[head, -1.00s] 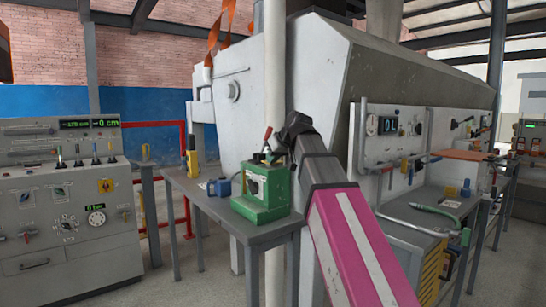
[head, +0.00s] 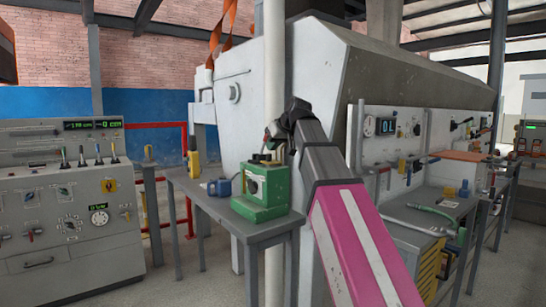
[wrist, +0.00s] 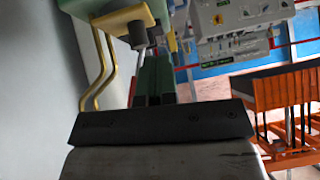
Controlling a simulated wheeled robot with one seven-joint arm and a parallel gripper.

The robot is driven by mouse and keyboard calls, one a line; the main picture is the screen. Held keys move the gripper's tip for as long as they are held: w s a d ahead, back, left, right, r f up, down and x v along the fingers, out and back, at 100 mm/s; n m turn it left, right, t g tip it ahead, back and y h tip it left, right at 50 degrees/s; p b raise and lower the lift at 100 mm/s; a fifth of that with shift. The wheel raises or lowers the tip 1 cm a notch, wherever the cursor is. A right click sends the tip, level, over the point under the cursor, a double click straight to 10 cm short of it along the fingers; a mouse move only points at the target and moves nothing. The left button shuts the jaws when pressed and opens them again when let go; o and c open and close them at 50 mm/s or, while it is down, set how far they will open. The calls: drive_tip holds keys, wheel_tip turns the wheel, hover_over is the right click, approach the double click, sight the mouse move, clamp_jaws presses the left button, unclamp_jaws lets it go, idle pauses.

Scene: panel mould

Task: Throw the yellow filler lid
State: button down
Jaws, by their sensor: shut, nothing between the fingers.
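My gripper (head: 276,136) hangs at the end of my raised arm, just above and behind the green box (head: 262,196) on the grey table. In the wrist view its dark green fingers (wrist: 154,76) are together with nothing between them. A pale yellow piece (wrist: 124,18) with a dark knob shows at the top of the wrist view, just beyond the fingers. It may be the yellow filler lid, but I cannot tell. Whether the fingers touch it is unclear.
The grey table (head: 244,229) also bears a blue item (head: 222,187) and a yellow device (head: 193,160). A white post (head: 274,70) rises close behind. A control console (head: 62,215) stands left. In the wrist view, bent yellow rods (wrist: 107,75) are left and an orange rack (wrist: 290,95) is right.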

drive_tip(key=v, duration=0.8)
drive_tip(key=shift+s+r, duration=0.2)
drive_tip(key=shift+s, duration=0.25)
